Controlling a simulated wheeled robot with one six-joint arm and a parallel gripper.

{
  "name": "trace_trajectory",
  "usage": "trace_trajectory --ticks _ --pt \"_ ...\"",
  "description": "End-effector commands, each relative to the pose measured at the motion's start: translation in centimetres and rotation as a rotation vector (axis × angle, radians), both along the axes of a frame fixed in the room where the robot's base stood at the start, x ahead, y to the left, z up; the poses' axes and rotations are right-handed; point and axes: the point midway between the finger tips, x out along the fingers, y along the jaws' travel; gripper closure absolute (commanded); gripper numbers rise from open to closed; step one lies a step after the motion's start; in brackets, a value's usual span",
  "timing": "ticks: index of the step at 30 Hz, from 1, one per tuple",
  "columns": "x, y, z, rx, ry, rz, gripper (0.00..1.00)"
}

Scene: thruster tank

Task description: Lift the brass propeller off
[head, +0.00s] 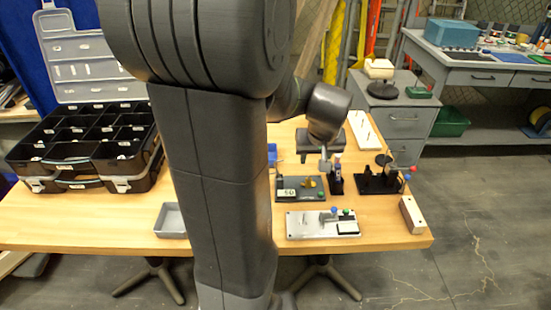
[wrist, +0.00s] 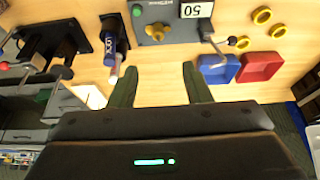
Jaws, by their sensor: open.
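The brass propeller (wrist: 157,32) sits on a grey plate (wrist: 140,14) that carries a "50" label, in the wrist view. In the head view the plate (head: 289,195) lies on the wooden table, with the small brass propeller (head: 309,183) at its right side. My gripper (wrist: 160,78) is open and empty, its two fingers spread apart in the wrist view. The propeller shows beyond the fingertips, roughly between them and apart from them. In the head view my gripper (head: 325,160) hangs above the table behind the plate, and its fingers are hard to make out.
A black stand with a blue-and-white upright item (wrist: 112,45) is close to the left finger. Blue (wrist: 218,70) and red (wrist: 260,66) trays and several yellow rings (wrist: 262,15) lie to the right. A silver plate (head: 300,225) and an empty grey tray (head: 172,221) are in front.

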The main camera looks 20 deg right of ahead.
Motion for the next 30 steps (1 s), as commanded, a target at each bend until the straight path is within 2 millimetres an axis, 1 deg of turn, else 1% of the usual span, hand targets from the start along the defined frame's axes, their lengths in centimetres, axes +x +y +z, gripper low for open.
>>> trace_trajectory --ticks 1,5,12,15,18,25,30 --pt "0.1 -0.4 -0.6 0.0 -0.001 -0.005 0.56" --pt "0.5 -0.8 -1.6 0.0 -0.001 -0.006 0.56" --pt "2.1 -1.0 -5.6 0.001 0.002 -0.004 0.56" --pt "2.6 -1.2 -6.9 0.001 0.0 -0.005 0.56" --pt "3.0 -1.3 -7.9 0.0 -0.001 -0.006 0.56" --pt "3.4 -1.4 -9.1 0.0 -0.001 -0.005 0.56" --pt "3.8 -1.6 -11.3 0.001 0.001 -0.006 0.56"
